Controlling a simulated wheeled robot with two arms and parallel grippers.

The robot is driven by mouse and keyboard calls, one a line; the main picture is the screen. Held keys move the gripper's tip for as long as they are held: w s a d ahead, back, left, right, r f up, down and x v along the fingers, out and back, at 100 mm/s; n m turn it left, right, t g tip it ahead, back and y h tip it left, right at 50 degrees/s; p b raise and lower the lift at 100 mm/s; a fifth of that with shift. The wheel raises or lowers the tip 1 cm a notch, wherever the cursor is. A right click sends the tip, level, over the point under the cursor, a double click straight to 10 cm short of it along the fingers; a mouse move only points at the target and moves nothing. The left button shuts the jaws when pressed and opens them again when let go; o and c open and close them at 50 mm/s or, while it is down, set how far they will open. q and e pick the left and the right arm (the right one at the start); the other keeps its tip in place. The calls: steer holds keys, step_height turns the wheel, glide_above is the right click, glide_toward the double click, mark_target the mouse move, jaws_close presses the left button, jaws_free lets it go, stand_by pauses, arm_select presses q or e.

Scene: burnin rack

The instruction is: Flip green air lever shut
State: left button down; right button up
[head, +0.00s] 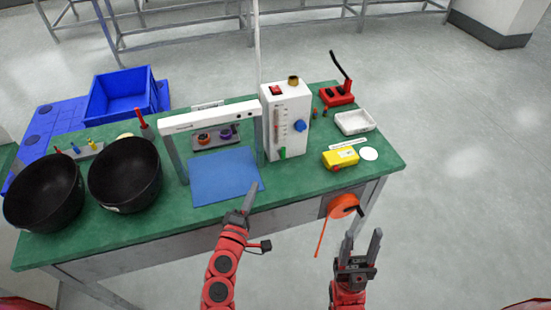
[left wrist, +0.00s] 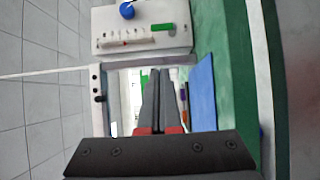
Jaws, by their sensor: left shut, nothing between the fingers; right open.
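The green air lever (head: 282,153) is at the bottom of the front face of a white control box (head: 287,118). In the left wrist view the lever (left wrist: 162,27) shows as a small green bar on that box (left wrist: 140,38). My left gripper (head: 251,188) is shut and empty, over the front edge of the blue mat, below and left of the lever and apart from it. Its closed fingers (left wrist: 158,100) also show in the left wrist view. My right gripper (head: 361,245) is open and empty, in front of the table at the right.
A white-topped frame (head: 210,117) stands over the blue mat (head: 222,176), left of the box. Two black bowls (head: 125,175) are at the left. A yellow device (head: 341,159), a white tray (head: 354,122) and a red toggle-handled tool (head: 338,96) are at the right. An orange reel (head: 343,205) hangs in front.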

arm_select(q)
steer(key=shift+w+r, duration=0.1)
steer(key=shift+w, duration=0.2)
steer(key=p+x, duration=0.2)
steer(key=x, duration=0.7)
steer(key=shift+w+d, duration=0.1)
steer(key=shift+w+d+p, duration=0.25)
steer(key=shift+w+d, duration=0.3)
steer(key=shift+d, duration=0.3)
steer(key=shift+w+d+p, duration=0.2)
steer(key=shift+w+d, duration=0.4)
steer(key=shift+d, duration=0.25)
